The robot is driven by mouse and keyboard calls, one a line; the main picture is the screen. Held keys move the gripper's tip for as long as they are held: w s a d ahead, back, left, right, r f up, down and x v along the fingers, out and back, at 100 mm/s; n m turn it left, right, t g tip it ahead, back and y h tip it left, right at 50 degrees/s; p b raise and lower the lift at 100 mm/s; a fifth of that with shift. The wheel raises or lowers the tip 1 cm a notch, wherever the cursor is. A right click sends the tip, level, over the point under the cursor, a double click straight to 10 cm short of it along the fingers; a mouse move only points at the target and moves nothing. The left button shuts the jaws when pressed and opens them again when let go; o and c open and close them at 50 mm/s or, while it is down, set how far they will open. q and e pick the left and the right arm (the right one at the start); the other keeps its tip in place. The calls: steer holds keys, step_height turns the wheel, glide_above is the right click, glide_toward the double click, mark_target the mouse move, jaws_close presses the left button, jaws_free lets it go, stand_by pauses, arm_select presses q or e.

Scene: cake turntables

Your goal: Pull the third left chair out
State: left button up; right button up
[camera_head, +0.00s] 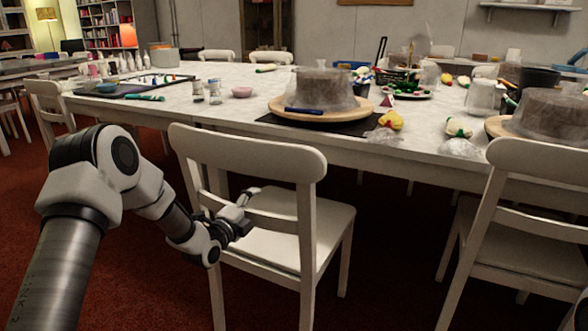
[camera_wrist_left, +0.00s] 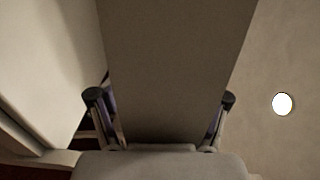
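The white wooden chair (camera_head: 250,152) at the middle of the near table side has its back toward me and its seat facing the table. My left gripper (camera_head: 245,207) is at the middle slat of that chair's back. In the left wrist view a broad pale board (camera_wrist_left: 175,70), likely part of this chair's back, runs between the two fingers of the left gripper (camera_wrist_left: 162,98). The fingers lie along its two edges; whether they press on it is unclear. My right gripper does not show.
Another white chair (camera_head: 535,210) stands to the right, and one (camera_head: 48,103) at the table's left end. The long white table (camera_head: 222,110) carries covered cakes on turntables, jars and bowls. Red carpet (camera_head: 385,275) is open between the two near chairs.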

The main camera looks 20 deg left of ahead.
arm_select(q)
steer(key=shift+s, duration=0.1)
steer(key=s+a+p, duration=0.1)
steer(key=s+p, duration=0.6)
steer(key=s, duration=0.5)
